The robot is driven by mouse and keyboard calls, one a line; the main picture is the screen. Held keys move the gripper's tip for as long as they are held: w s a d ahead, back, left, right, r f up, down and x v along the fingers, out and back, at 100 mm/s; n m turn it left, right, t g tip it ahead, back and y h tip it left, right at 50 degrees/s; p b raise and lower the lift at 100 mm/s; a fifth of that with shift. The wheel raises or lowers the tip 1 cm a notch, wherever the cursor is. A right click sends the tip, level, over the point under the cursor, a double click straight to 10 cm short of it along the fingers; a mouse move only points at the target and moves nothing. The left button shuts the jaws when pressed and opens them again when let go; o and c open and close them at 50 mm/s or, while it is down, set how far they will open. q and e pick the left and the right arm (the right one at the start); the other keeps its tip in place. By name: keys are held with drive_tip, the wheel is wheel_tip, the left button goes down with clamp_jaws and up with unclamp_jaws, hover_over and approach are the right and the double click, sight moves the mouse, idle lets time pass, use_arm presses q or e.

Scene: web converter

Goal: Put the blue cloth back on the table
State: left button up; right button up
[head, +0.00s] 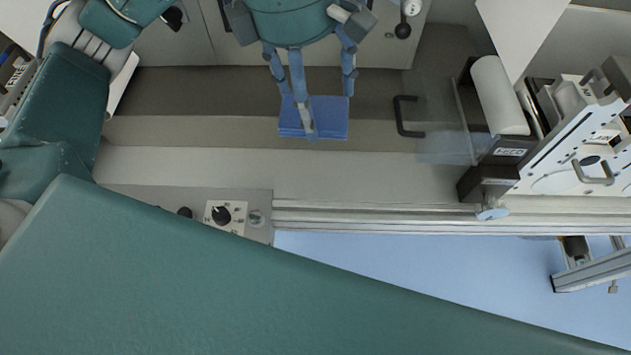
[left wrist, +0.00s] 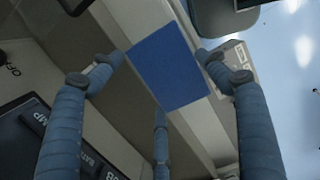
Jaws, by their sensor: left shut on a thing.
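The blue cloth (head: 330,117) is a flat, dark blue rectangle at the top middle of the head view. My left gripper (head: 312,115) reaches down over it, with its three jointed blue fingers spread around it and shut on it. In the left wrist view the cloth (left wrist: 170,68) shows flat between the fingers of the left gripper (left wrist: 160,75). Behind the cloth are grey and beige ledges of the machine; I cannot tell whether it touches them. No surface shows clearly as the table. My right gripper is not in view.
A white roll (head: 499,95) and a white machine bracket (head: 585,130) stand on the right. A black handle (head: 401,117) sits right of the cloth. A dial panel (head: 225,217) is at lower left. The beige ledge (head: 330,170) below the cloth is clear.

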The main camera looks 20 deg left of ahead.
use_arm(q)
drive_tip(key=shift+s+d+f, duration=0.1)
drive_tip(key=shift+f, duration=0.05)
drive_tip(key=p, duration=0.2)
hover_over(317, 178)
drive_tip(key=f, duration=1.4)
drive_tip(key=shift+s+a+f, duration=0.1)
drive_tip(key=shift+a+f, duration=0.2)
drive_tip(key=shift+f, duration=0.7)
wheel_tip(317, 178, down, 3)
drive_tip(key=shift+f, duration=0.3)
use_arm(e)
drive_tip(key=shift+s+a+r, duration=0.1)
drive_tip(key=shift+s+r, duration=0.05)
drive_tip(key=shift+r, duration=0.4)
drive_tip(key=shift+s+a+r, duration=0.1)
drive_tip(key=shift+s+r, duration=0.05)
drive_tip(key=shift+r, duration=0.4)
